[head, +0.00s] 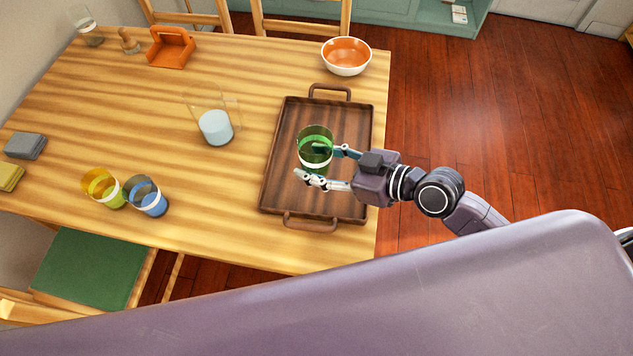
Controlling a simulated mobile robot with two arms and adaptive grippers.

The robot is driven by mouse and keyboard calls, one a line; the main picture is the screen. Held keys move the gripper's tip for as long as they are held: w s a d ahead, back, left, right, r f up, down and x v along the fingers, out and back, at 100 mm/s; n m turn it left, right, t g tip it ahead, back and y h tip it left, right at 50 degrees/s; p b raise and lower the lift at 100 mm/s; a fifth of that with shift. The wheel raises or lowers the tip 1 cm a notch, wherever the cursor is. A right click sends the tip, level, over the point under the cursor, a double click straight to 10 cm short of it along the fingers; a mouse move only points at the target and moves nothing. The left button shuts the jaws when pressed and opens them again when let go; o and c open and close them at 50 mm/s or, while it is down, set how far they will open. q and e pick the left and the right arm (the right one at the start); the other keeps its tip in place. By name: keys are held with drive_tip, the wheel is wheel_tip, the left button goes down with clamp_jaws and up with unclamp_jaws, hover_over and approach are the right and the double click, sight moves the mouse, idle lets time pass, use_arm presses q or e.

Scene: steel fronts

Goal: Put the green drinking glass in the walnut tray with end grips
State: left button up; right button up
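The green drinking glass (315,136) stands upright in the walnut tray with end grips (349,114), a little left of the tray's middle. The glass is clear green with a pale band low on its side. My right gripper (309,162) reaches in from the right, low over the tray. Its fingers are parted, one behind the glass and partly seen through it, the other in front near the glass's base. The front finger appears clear of the glass; contact at the back finger cannot be told. My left gripper is not in view.
A larger clear glass with pale contents (215,126) stands left of the tray. A yellow glass (103,188) and a blue glass (147,196) stand front left. An orange-lined bowl (346,56) and an orange caddy (171,48) are at the back.

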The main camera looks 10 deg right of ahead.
hover_over(316, 191)
wheel_tip(316, 191, down, 6)
drive_tip(key=shift+f+b, duration=0.1)
drive_tip(key=shift+b, duration=0.35)
drive_tip(key=shift+f+b, duration=0.65)
drive_tip(key=shift+f, duration=1.45)
drive_tip(key=shift+f, duration=0.15)
drive_tip(key=o, duration=1.4)
